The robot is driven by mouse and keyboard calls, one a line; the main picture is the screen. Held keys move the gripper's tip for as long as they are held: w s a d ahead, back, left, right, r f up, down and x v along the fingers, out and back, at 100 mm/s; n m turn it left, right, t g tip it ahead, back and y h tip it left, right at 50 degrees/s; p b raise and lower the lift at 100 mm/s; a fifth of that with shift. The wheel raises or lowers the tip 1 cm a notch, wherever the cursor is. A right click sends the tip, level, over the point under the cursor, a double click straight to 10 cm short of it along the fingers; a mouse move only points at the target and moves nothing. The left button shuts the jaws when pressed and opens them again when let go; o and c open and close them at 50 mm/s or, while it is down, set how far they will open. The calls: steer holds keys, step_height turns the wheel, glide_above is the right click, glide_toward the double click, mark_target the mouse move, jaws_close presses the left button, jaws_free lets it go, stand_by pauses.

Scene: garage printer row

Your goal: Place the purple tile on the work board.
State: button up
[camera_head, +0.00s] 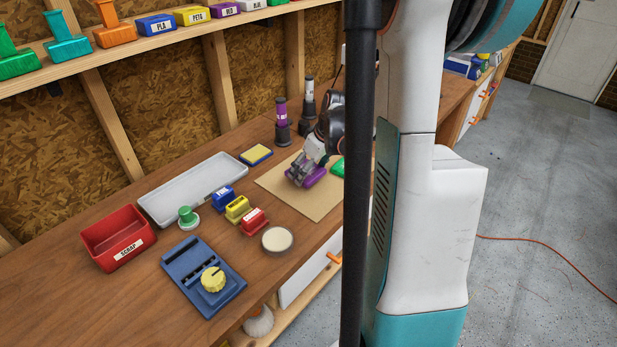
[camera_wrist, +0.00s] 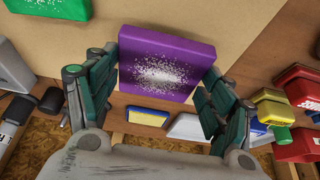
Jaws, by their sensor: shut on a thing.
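The purple tile (camera_wrist: 168,48) is a flat square block with white speckles on its face. My gripper (camera_wrist: 163,76) has its two fingers closed on the tile's opposite sides in the wrist view. In the head view, my gripper (camera_head: 301,168) and the purple tile (camera_head: 315,178) are over the tan work board (camera_head: 312,208). I cannot tell whether the tile touches the board (camera_wrist: 245,22). A green tile (camera_head: 337,168) is on the board to the right, partly hidden by my body; its corner also shows in the wrist view (camera_wrist: 30,18).
A yellow-topped sponge (camera_head: 256,155), grey tray (camera_head: 190,190) and blue, yellow and red blocks (camera_head: 238,208) stand left of the board. A round pale disc (camera_head: 277,240) lies near the front edge. Dark-based upright tools (camera_head: 282,125) stand behind the board. A red scrap bin (camera_head: 117,240) is farther left.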

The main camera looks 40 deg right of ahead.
mark_target(310, 172)
steer(key=shift+f+b, duration=0.35)
steer(key=shift+f, duration=1.05)
steer(key=shift+f, duration=0.1)
steer(key=o, duration=1.1)
steer(key=shift+r, duration=0.2)
steer(key=p+v, duration=0.4)
steer(key=v, duration=0.7)
steer(key=shift+s+r, duration=0.15)
steer(key=shift+r, duration=0.25)
